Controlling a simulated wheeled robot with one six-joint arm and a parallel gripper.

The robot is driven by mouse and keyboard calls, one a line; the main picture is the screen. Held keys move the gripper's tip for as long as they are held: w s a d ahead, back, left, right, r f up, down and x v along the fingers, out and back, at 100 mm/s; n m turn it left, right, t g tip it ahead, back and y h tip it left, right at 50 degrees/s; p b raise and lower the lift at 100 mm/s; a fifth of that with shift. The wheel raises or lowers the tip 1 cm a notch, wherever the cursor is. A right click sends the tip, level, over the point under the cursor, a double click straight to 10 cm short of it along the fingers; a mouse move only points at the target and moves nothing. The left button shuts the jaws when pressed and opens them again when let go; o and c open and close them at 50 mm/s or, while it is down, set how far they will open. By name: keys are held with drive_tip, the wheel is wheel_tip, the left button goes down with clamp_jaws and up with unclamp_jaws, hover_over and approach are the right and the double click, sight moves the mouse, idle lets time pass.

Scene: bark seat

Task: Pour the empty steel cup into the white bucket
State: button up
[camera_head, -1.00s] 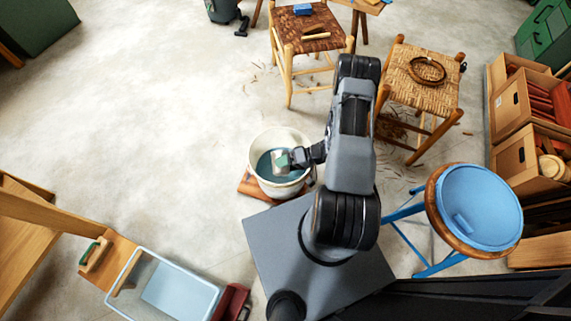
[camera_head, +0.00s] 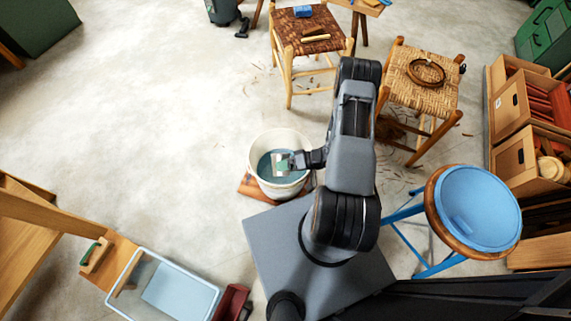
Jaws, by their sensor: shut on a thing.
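The white bucket (camera_head: 264,147) stands on a reddish-brown board on the floor, with blue-green liquid or lining showing inside. My gripper (camera_head: 292,162) reaches over the bucket's right rim from the right. It is shut on a small pale, steel-coloured cup (camera_head: 280,164) held over the bucket's opening. The cup looks tilted, with a greenish patch on the side I see. It is too small to tell what is inside it, and the fingers partly hide it.
Two woven stools (camera_head: 303,27) (camera_head: 425,85) stand behind. A blue stool with a blue lid (camera_head: 478,208) is on the right, near wooden crates (camera_head: 522,105). A clear bin (camera_head: 162,287) is at lower left. The floor left of the bucket is free.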

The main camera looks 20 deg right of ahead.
drive_tip(key=shift+s+a+f+n+t+b, duration=0.15)
drive_tip(key=shift+f+n+t+b, duration=0.1)
drive_tip(key=shift+n+t, duration=0.2)
drive_tip(key=shift+s+d+f+n+t+b, duration=0.1)
drive_tip(key=shift+s+f+n+t+b, duration=0.1)
drive_tip(key=shift+n+t, duration=0.25)
drive_tip(key=shift+w+f+n+t+h+b, duration=0.25)
drive_tip(key=shift+f+n+t+b, duration=0.4)
drive_tip(key=shift+n+b, duration=0.35)
drive_tip(key=shift+w+f+n+t+b, duration=0.15)
drive_tip(key=shift+f+n+t+b, duration=0.15)
drive_tip(key=shift+n+t+b, duration=0.55)
drive_tip(key=n+b, duration=0.1)
drive_tip(key=n+t+b, duration=0.1)
drive_tip(key=shift+w+d+n+b, duration=0.25)
drive_tip(key=shift+w+n+b, duration=0.1)
drive_tip(key=shift+w, duration=0.05)
drive_tip(key=shift+w+d+r+n+t+b, duration=0.1)
drive_tip(key=shift+w+r+n+t+b, duration=0.25)
drive_tip(key=shift+n+t, duration=0.2)
drive_tip(key=shift+r, duration=0.1)
drive_tip(key=shift+s, duration=0.1)
